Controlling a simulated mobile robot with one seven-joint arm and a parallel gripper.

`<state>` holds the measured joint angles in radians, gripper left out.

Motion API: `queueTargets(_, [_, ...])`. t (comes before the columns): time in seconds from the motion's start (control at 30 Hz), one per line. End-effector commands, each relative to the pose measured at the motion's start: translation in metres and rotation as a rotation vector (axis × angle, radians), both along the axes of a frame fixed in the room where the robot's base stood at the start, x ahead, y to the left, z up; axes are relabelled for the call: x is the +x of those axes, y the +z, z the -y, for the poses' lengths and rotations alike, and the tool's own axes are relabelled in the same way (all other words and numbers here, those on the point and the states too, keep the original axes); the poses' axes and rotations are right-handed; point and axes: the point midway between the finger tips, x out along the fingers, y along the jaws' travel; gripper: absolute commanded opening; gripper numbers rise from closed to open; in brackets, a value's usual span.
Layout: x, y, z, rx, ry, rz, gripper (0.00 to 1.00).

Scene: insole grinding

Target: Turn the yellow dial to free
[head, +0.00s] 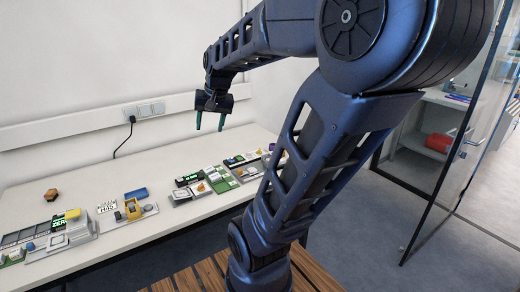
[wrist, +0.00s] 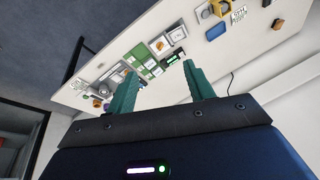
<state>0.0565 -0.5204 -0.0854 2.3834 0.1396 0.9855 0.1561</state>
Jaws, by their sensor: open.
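My gripper (head: 209,122) is open and empty, with its two green fingers pointing down, well above the white table. In the wrist view my gripper (wrist: 160,72) has its fingers spread apart, with the table's panels beyond them. A yellow knob (head: 73,214) is also on the grey unit at the left. I cannot tell which is the named dial, and no dial's setting is readable.
The white table (head: 120,178) runs along the wall. A yellow arch-shaped part (head: 132,209), a blue block (head: 138,193) and a brown hexagonal piece (head: 51,195) are at the left. A socket (head: 145,110) with a black cable is on the wall. A glass door (head: 462,140) stands at the right.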

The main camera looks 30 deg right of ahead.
Motion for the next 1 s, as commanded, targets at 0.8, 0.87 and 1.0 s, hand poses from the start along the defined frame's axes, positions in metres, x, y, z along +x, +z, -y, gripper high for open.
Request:
queueTargets(0.8, [0.193,-0.036,0.144,0.404,-0.771,-0.232,0.53])
queueTargets(0.87, [0.205,-0.043,0.159,0.427,-0.828,-0.247,0.53])
queueTargets(1.0, [0.232,-0.063,0.193,0.475,-0.962,-0.277,0.53])
